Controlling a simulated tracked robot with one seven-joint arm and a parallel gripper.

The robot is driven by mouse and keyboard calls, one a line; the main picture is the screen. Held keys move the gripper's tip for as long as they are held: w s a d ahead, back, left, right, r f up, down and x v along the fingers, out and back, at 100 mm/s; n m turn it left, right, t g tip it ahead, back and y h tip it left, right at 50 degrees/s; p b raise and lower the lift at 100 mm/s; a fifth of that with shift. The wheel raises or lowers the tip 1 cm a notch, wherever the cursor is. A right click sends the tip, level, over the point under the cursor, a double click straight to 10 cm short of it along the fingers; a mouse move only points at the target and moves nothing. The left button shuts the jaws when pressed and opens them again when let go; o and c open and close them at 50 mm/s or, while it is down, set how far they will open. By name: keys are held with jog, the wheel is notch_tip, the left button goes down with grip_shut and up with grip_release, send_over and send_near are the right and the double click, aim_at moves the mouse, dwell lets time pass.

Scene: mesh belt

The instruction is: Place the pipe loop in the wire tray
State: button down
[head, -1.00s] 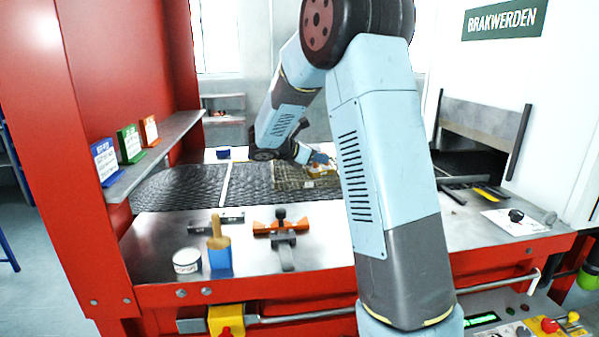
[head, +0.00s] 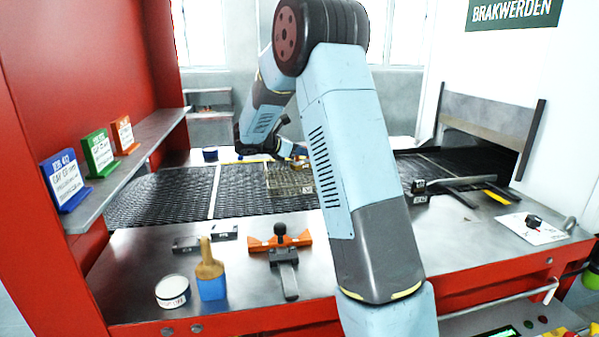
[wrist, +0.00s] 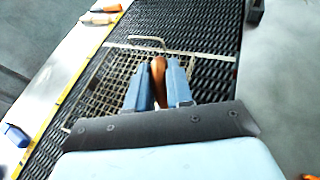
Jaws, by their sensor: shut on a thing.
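My gripper (wrist: 158,68) is shut on a copper-brown piece, the pipe loop (wrist: 158,80). Its rounded edge shows between the two blue fingers in the wrist view; the rest is hidden by them. The wire tray (wrist: 112,80), a rectangular mesh grid, lies on the dark belt below and around the fingers in that view. I cannot tell whether the loop touches the tray. In the head view the tray (head: 290,180) sits on the belt beyond the bench, with my gripper at its far side, small and partly hidden by my arm.
The black mesh belt (head: 170,195) runs across behind the steel bench. On the bench stand a brush (head: 210,270), a white tin (head: 172,291) and an orange-and-black tool (head: 283,258). A shelf (head: 130,165) with coloured signs is at left. The furnace-like opening (head: 480,150) is at right.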

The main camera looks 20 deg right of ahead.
jog(key=shift+w+d+f, duration=0.6)
jog(key=shift+w+f, duration=0.65)
jog(key=shift+w, duration=0.05)
jog(key=shift+w+d+f, duration=0.55)
jog(key=shift+w+f, duration=0.7)
jog(key=shift+w+d+f, duration=0.6)
jog(key=shift+w+f, duration=0.65)
jog(key=shift+w, duration=0.05)
jog(key=shift+f, duration=1.5)
jog(key=c, duration=1)
grip_release()
jog(key=shift+f, duration=0.1)
